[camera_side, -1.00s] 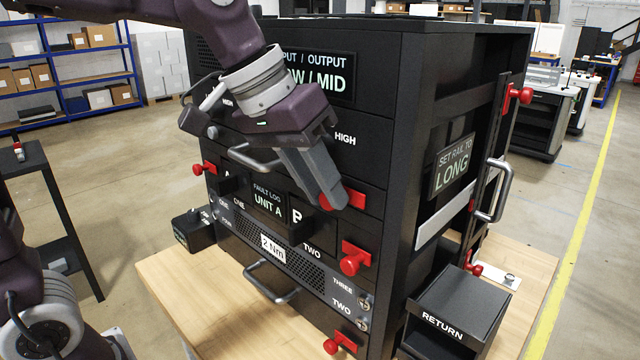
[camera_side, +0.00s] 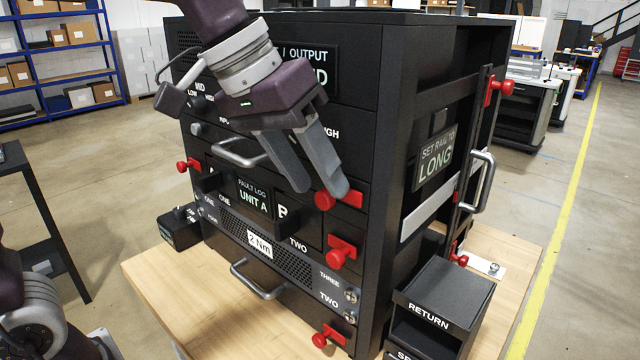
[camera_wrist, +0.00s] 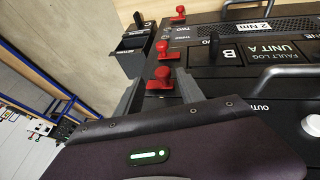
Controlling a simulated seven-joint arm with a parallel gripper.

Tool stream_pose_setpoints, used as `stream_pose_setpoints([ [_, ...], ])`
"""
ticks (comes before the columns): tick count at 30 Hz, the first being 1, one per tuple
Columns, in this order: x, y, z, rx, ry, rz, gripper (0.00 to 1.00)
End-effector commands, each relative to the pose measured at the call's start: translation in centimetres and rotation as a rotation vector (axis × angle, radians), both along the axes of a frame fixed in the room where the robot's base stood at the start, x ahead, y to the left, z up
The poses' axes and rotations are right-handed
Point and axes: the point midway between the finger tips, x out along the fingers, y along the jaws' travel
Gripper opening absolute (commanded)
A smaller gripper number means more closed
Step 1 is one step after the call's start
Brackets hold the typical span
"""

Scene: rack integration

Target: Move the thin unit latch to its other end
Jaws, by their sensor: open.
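The black rack (camera_side: 390,60) carries several red latches on its front. One red latch (camera_side: 345,198) is at the right end of a thin front strip, below the handle. It also shows in the wrist view (camera_wrist: 162,83). Another red latch (camera_side: 188,165) is at the left edge at a similar level. My gripper (camera_side: 322,190) is open, with its two grey fingertips at the right-hand latch's round knob. One fingertip overlaps the knob in the side view, and I cannot tell whether they touch. In the wrist view the knob lies between the fingers (camera_wrist: 158,92).
Below are another red latch (camera_side: 342,250) beside the B block and a low one (camera_side: 328,335). A bar handle (camera_side: 240,153) sits left of my fingers. A RETURN bin (camera_side: 440,290) stands right of the rack, on the wooden table (camera_side: 150,275).

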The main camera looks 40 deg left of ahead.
Motion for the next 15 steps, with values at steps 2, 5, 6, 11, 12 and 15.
stream_pose_setpoints([
  [2,-0.6,0.4,1.7,-0.001,-0.006,0.001,0.45],
  [5,-1.3,0.8,3.3,-0.001,-0.004,0.001,0.45],
  [6,-1.5,1.0,3.7,-0.001,-0.004,0.001,0.45],
  [11,-1.9,1.2,4.4,0.000,0.000,0.000,0.45],
  [12,-1.9,1.2,4.4,0.000,0.000,0.000,0.45],
  [15,-1.9,1.2,4.4,0.000,0.000,0.000,0.45],
])
